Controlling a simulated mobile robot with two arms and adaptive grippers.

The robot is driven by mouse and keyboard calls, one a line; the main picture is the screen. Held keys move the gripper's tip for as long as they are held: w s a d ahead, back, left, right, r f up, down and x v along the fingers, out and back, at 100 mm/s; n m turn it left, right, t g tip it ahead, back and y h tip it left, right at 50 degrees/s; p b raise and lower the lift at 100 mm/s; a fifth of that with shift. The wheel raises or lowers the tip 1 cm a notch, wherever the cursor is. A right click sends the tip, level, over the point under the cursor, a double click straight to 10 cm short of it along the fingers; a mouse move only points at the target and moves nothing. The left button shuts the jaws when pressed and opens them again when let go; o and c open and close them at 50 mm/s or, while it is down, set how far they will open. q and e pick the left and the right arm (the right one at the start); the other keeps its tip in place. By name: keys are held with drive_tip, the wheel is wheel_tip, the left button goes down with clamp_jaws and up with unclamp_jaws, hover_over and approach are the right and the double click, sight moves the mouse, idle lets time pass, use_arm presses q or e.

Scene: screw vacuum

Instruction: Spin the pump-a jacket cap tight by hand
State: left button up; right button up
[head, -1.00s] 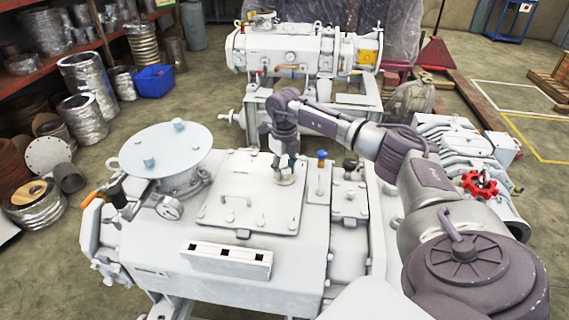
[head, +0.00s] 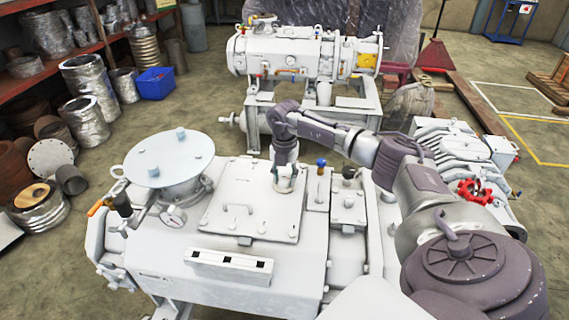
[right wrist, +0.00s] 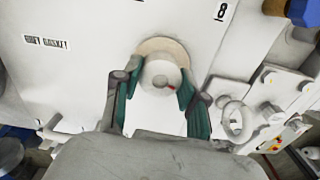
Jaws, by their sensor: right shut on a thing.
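The pale jacket cap (right wrist: 160,75) is a round knob with a small red mark on its face. It sits on a tan ring on the pump's flat top in the right wrist view. My right gripper (right wrist: 157,88) points at it with one green-lined finger on each side, shut on it. The cap (head: 286,184) is partly hidden between the fingers there. My left gripper is in neither view.
Beside the gripper stand a blue-topped fitting (head: 321,164) and a dark-topped fitting (head: 349,174). A red handwheel (head: 475,191) is at right. A second pump (head: 290,52) stands behind.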

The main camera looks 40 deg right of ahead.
sight(285, 177)
drive_tip(key=shift+w+d+r+m+p, duration=0.15)
drive_tip(key=shift+r+m+p, duration=0.15)
drive_tip(key=shift+m, duration=0.7)
drive_tip(key=o, duration=1.1)
drive_tip(key=shift+f, duration=0.1)
drive_tip(key=shift+o, duration=0.3)
drive_tip(key=shift+f, duration=0.1)
wheel_tip(285, 177, up, 12)
